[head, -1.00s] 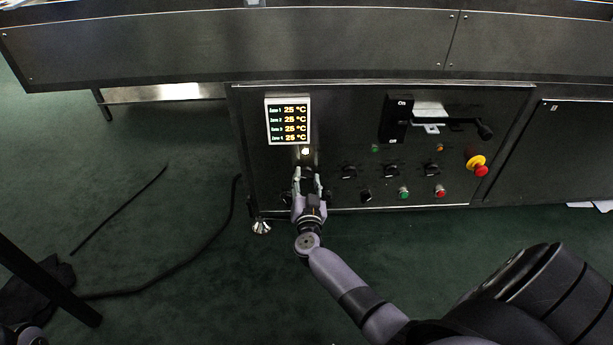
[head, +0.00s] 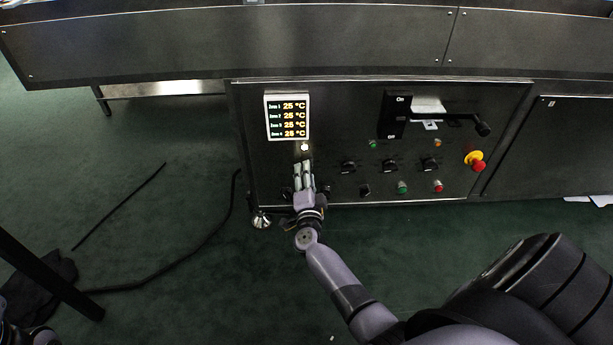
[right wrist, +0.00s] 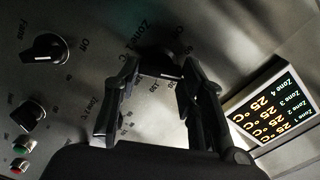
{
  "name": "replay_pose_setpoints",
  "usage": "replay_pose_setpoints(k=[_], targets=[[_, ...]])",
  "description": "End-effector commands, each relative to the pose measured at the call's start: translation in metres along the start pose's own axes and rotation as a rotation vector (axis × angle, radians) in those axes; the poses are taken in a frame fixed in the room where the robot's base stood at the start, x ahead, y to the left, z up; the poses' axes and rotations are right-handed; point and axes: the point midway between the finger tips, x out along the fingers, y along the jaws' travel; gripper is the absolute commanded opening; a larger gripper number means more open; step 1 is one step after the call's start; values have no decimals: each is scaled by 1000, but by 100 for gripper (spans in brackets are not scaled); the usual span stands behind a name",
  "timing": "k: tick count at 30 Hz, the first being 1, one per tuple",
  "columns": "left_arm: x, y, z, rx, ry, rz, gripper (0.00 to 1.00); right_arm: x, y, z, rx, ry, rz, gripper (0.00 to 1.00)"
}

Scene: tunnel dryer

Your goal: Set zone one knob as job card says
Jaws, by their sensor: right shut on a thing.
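My right gripper (head: 304,172) is at the panel, below the temperature display (head: 287,117), with its fingers close together. In the right wrist view its two fingers (right wrist: 160,92) are shut on a dark round knob (right wrist: 160,64), with printed scale numbers around it. A "Zone 1 °C" label shows beside the left finger. The fingers hide part of the knob and its scale, so I cannot read its setting. The display reads 25 °C for all four zones. I can make out no readable job card. My left gripper is not clearly visible.
More black knobs (head: 348,167), a green button (head: 402,187), a red button (head: 437,186) and a red-yellow emergency stop (head: 475,161) lie to the right. A large switch handle (head: 455,119) juts out above them. A dark cable (head: 190,258) lies on the floor at left.

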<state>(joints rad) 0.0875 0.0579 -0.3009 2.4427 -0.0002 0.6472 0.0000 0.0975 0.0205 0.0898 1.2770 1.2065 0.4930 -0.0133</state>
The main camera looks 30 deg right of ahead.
Motion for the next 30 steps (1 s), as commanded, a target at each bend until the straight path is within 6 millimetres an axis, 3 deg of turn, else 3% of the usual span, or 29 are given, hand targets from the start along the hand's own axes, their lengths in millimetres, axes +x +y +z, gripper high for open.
replay_pose_setpoints(k=[22,23,30], targets=[[3,0,-1,2,12,5,0,-1,1,0,86,-1,2,9],[3,0,-1,2,11,5,0,-1,1,0,86,-1,2,39],[2,0,-1,2,8,3,0,0,1,0,86,0,1,55]])
